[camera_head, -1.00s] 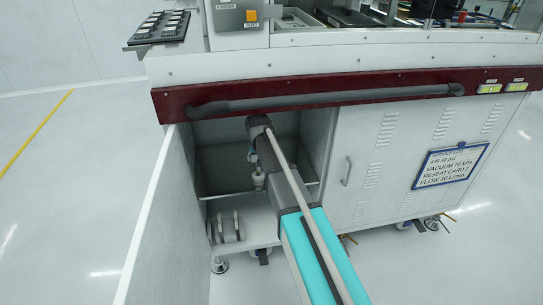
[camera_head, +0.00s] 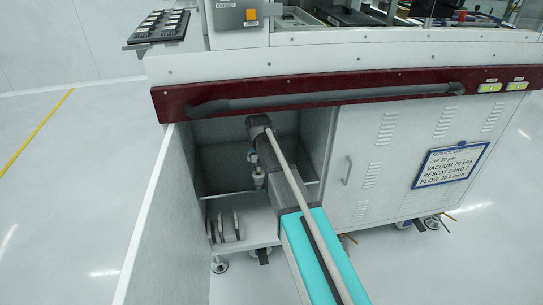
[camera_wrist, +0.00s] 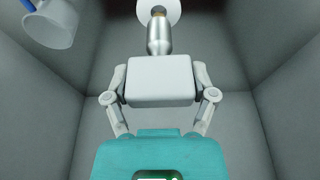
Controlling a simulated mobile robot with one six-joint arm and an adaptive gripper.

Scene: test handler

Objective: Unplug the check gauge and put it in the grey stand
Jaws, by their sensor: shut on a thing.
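The check gauge, a pale grey block (camera_wrist: 160,82) with a metal stem (camera_wrist: 158,38), is held between my gripper's two fingers (camera_wrist: 162,98) in the wrist view. The stem points up the picture to a white round fitting (camera_wrist: 173,8) with a brownish centre; I cannot tell whether it is seated there. In the head view my gripper (camera_head: 257,168) is small and partly hidden inside the open cabinet. Grey rounded upright pieces (camera_head: 229,226) stand on the cabinet floor; I cannot tell for sure whether they are the grey stand.
Cabinet walls (camera_wrist: 285,110) close in around my gripper. A white cup-shaped part with blue on it (camera_wrist: 52,22) is at upper left. The open door (camera_head: 160,225) stands left of the opening, and a dark handrail (camera_head: 330,99) crosses above it.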

